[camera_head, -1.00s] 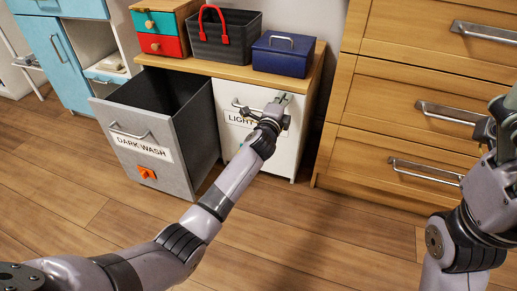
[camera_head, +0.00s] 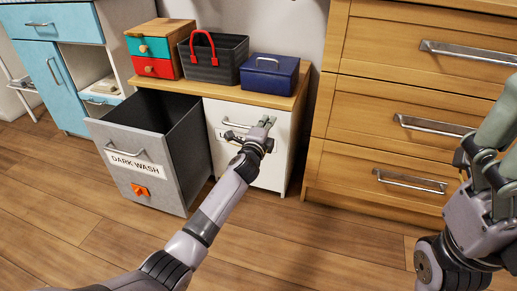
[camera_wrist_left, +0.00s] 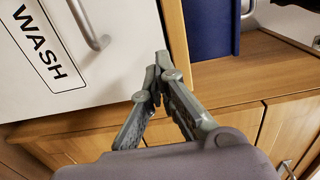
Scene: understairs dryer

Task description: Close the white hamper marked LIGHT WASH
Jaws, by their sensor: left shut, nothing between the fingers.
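The white hamper (camera_head: 272,172) marked LIGHT WASH sits in the wooden cabinet, its front looking about flush under the wooden top. In the head view, my left gripper hides most of its label. My left gripper (camera_head: 267,124) is shut and empty in front of the hamper's upper right part, right of its metal handle (camera_head: 236,125). In the left wrist view, the shut fingertips (camera_wrist_left: 160,65) are by the edge of the white front (camera_wrist_left: 95,75), apart from the handle (camera_wrist_left: 88,25). I cannot tell if they touch the front. My right gripper (camera_head: 488,145) is at the right edge, partly cut off.
The grey DARK WASH hamper (camera_head: 187,190) stands tilted open to the left. A drawer box (camera_head: 153,68), dark basket (camera_head: 215,70) and blue box (camera_head: 268,88) are on the top. A wooden dresser (camera_head: 390,90) stands right. The floor in front is clear.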

